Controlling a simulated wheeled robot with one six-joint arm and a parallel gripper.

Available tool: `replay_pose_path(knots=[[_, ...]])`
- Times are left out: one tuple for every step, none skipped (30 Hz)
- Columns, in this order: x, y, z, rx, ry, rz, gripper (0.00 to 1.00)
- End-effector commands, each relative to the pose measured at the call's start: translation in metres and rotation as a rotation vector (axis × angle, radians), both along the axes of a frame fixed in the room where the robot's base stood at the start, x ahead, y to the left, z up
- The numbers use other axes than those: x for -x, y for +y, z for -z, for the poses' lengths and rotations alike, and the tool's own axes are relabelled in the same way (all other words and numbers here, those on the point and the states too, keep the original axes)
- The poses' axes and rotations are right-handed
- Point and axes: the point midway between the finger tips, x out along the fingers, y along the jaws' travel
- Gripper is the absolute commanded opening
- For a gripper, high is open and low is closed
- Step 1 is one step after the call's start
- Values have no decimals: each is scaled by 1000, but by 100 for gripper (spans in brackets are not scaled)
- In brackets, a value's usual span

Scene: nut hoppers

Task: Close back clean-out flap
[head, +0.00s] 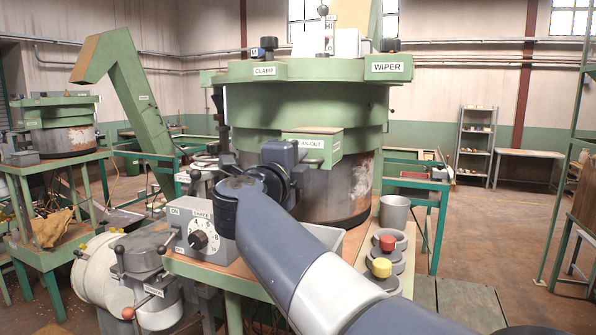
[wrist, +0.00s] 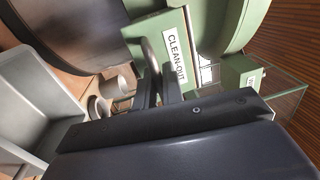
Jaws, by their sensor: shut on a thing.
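The green clean-out flap (head: 328,142) stands out from the side of the big round green-and-steel hopper (head: 345,185); its label reads CLEAN-OUT, partly covered in the head view. The flap also shows in the wrist view (wrist: 187,84), with its label and a dark bar handle (wrist: 151,60) on its face. My gripper (wrist: 158,93) is shut on this handle. In the head view my wrist hides the handle and the flap's lower left part. I cannot tell how far the flap stands open.
A grey tray (wrist: 35,100) lies left in the wrist view. Another hopper (head: 60,125) stands far left.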

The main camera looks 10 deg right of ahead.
Motion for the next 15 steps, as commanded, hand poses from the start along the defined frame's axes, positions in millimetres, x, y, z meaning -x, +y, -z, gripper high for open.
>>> replay_pose_path(knots=[[-1,-1,8,12,-19,2,0],[-1,-2,8,21,-29,2,0],[-2,-2,8,30,-43,2,0],[-2,-2,8,37,-52,2,0],[-3,-2,8,42,-60,2,0],[-3,-3,8,50,-69,1,0],[-3,-3,8,54,-75,1,0],[-4,-3,7,56,-79,1,0],[-4,-3,7,60,-84,1,0],[-4,-3,7,62,-86,1,0],[-4,-3,6,64,-88,0,0],[-4,-3,6,65,-89,0,0],[-4,-3,5,65,-90,0,0],[-4,-3,5,65,-90,0,0],[-4,-3,5,65,-88,0,0]])
